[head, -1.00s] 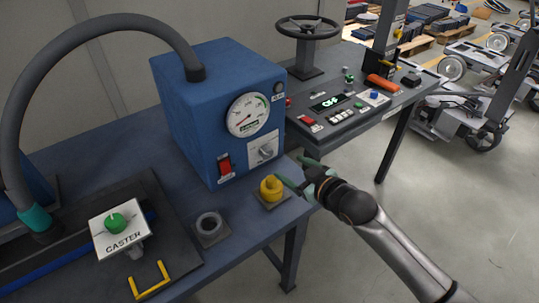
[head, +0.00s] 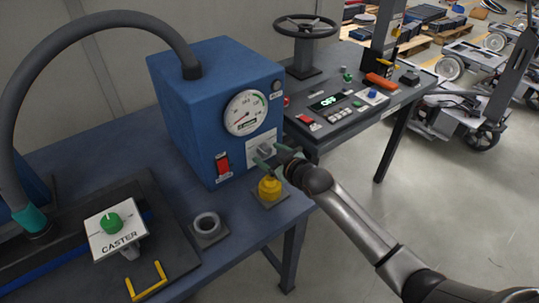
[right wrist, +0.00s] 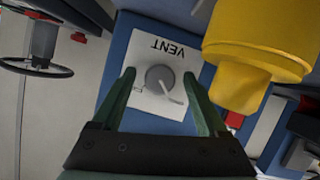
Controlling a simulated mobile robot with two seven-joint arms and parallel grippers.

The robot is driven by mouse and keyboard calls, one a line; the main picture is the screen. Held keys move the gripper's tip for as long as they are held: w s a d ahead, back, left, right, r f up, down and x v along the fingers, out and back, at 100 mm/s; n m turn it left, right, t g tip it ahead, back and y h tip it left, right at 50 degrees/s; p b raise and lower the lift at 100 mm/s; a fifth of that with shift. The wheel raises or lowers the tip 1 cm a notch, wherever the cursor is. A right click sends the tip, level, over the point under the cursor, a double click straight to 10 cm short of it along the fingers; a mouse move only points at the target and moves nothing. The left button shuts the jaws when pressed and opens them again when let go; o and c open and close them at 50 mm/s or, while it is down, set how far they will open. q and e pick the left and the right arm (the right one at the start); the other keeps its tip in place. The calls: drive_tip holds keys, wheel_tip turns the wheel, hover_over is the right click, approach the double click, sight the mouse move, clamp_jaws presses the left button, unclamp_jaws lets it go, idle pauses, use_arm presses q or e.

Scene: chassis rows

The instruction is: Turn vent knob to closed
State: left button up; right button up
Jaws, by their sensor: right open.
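The vent knob (right wrist: 160,79) is a grey dial with a light pointer on a white plate marked VENT (right wrist: 168,50). In the head view the knob (head: 265,149) is on the lower right of the blue box's front, partly behind my gripper. My right gripper (head: 267,160) is at the box's front, close to the knob. In the right wrist view its two green fingers (right wrist: 164,84) are open, one on each side of the knob, with gaps between. The pointer slants toward the lower right in that view. My left gripper is not in view.
A yellow knob-like part (head: 269,188) stands on the table just below my right gripper; it looms large in the wrist view (right wrist: 255,50). A red switch (head: 222,163) is left of the vent plate. A grey ring (head: 207,224) and CASTER fixture (head: 117,232) are further left.

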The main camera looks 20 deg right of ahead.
drive_tip(key=shift+c, duration=0.2)
clamp_jaws()
idle(0.4)
